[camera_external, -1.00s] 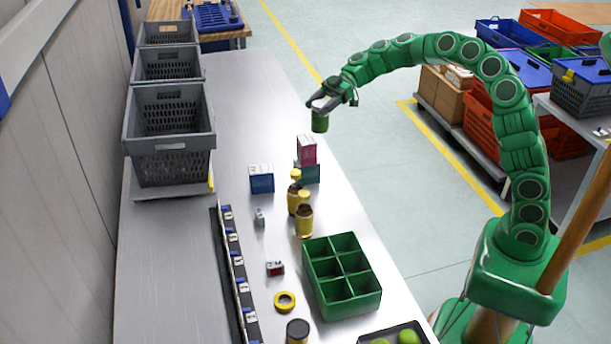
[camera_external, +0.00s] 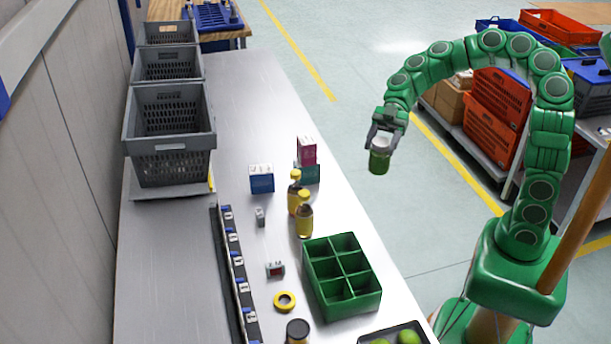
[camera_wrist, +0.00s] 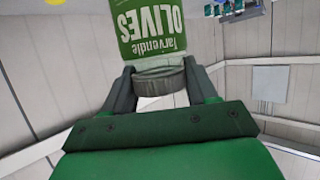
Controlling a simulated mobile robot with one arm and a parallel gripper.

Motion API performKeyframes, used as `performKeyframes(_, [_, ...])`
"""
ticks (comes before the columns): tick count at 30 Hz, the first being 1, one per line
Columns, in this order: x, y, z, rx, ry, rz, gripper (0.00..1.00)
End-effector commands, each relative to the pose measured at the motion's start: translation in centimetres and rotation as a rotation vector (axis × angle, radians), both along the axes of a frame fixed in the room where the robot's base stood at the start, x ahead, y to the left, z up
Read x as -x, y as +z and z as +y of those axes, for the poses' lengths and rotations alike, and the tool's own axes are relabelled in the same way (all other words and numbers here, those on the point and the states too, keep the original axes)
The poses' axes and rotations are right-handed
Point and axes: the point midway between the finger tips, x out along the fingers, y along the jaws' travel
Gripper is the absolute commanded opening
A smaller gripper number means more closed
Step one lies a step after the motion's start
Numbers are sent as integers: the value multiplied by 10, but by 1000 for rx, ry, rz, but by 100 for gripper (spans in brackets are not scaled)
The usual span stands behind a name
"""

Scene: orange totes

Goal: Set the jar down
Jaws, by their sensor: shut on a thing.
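In the wrist view the jar (camera_wrist: 150,32) shows a green label reading "OLIVES", upside down in the picture. The fingers of my gripper (camera_wrist: 160,90) are shut on the grey lid end of the jar. In the external view the jar looks close to upright, with a slight tilt.
Grey crates (camera_external: 168,145) line the left side.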

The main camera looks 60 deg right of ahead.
Motion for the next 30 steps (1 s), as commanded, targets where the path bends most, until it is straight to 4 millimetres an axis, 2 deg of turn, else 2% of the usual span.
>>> performKeyframes(3, [20,2,9,-1,36,0,12])
performKeyframes(12, [57,2,24,0,108,0,12])
performKeyframes(30, [55,-72,23,-1,103,4,12])
